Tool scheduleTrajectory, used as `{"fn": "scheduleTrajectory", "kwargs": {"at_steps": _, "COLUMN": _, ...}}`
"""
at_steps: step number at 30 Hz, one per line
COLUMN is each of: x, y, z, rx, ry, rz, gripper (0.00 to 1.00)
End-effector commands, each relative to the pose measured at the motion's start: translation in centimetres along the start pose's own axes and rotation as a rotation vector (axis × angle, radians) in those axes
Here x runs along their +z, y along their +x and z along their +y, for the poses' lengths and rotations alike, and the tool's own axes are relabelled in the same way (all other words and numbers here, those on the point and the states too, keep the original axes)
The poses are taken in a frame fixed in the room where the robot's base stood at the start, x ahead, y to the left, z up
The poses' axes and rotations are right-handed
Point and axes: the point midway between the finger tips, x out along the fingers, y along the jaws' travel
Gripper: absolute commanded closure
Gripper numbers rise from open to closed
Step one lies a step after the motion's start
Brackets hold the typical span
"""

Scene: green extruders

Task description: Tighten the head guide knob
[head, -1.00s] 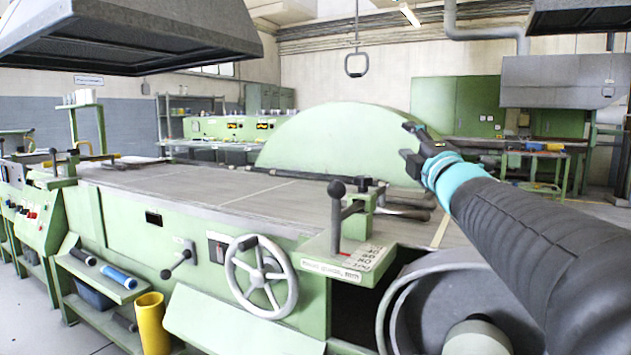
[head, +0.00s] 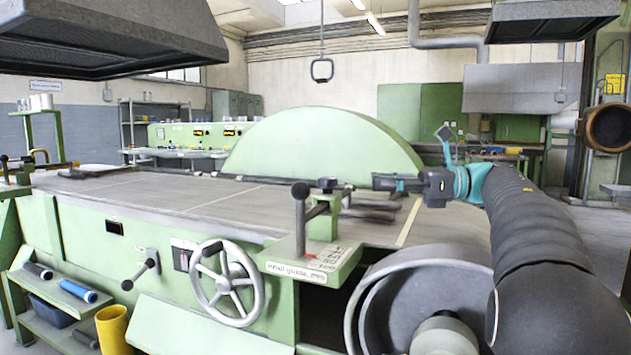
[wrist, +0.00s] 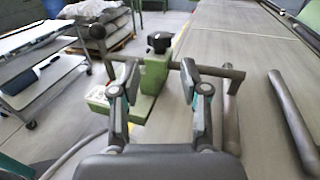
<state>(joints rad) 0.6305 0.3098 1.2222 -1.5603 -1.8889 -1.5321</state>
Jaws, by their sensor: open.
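The head guide is a green bracket (head: 318,262) with a scale plate marked "Head guide, mm", at the table's near right corner. A small black knob (head: 327,184) sits on top of its green block. A grey post with a round ball top (head: 300,190) stands just left of it. In the wrist view the black knob (wrist: 159,42) shows beyond my fingertips, roughly between them in the picture. My gripper (head: 380,182) is open and empty, pointing left over the table, to the right of the knob and apart from it. The fingers also show in the wrist view (wrist: 161,75).
A spoked handwheel (head: 227,283) is on the machine's front. Dark rods lie on the table (head: 215,196) near the guide. A large grey drum (head: 380,300) is at the right front. In the wrist view a metal cart (wrist: 50,60) stands at the left.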

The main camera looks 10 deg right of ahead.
Motion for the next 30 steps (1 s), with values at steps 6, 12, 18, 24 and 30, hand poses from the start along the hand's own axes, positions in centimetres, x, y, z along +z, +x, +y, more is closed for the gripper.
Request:
{"fn": "scheduleTrajectory", "kwargs": {"at_steps": 6, "x": 0.2, "y": 3.6, "z": 0.1, "rx": 0.003, "ry": 0.0, "rz": -0.001, "gripper": 0.55}}
{"fn": "scheduleTrajectory", "kwargs": {"at_steps": 12, "x": 0.2, "y": 7.4, "z": 0.1, "rx": 0.002, "ry": 0.001, "rz": -0.002, "gripper": 0.55}}
{"fn": "scheduleTrajectory", "kwargs": {"at_steps": 18, "x": 0.2, "y": 10.7, "z": 0.1, "rx": 0.001, "ry": 0.001, "rz": -0.002, "gripper": 0.55}}
{"fn": "scheduleTrajectory", "kwargs": {"at_steps": 24, "x": 0.2, "y": 12.7, "z": 0.0, "rx": -0.002, "ry": 0.001, "rz": -0.002, "gripper": 0.55}}
{"fn": "scheduleTrajectory", "kwargs": {"at_steps": 30, "x": 0.1, "y": 13.2, "z": 0.0, "rx": -0.003, "ry": 0.001, "rz": -0.002, "gripper": 0.55}}
